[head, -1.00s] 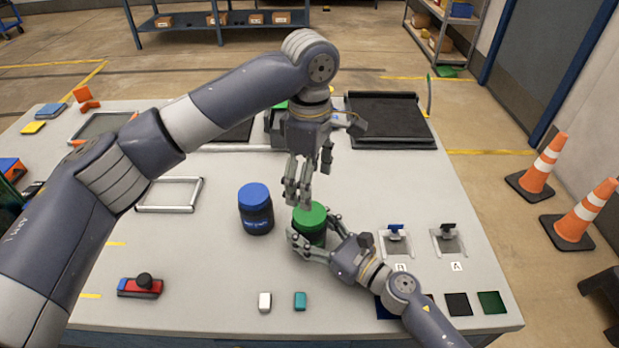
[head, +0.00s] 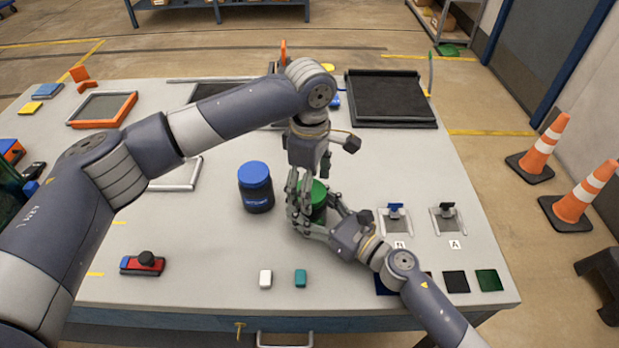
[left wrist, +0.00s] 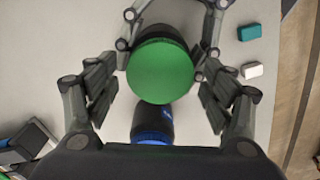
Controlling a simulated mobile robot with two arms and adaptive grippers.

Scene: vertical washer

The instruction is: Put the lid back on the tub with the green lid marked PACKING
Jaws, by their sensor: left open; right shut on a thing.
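The tub with the green lid (head: 319,194) stands upright on the table; its marking cannot be read. In the left wrist view the round green lid (left wrist: 160,71) lies over the tub's dark body; I cannot tell how tightly it sits. My right gripper (head: 318,218) is shut on the tub's body from the near right. My left gripper (head: 303,202) points down from above, open, its fingers low beside the lid and partly hiding it. In the left wrist view its fingers (left wrist: 158,100) stand apart on both sides of the lid.
A dark tub with a blue lid (head: 254,186) stands just left. A white block (head: 265,279) and a teal block (head: 300,279) lie in front. Two small latch fixtures (head: 395,217) stand at right. A black tray (head: 389,97) lies behind.

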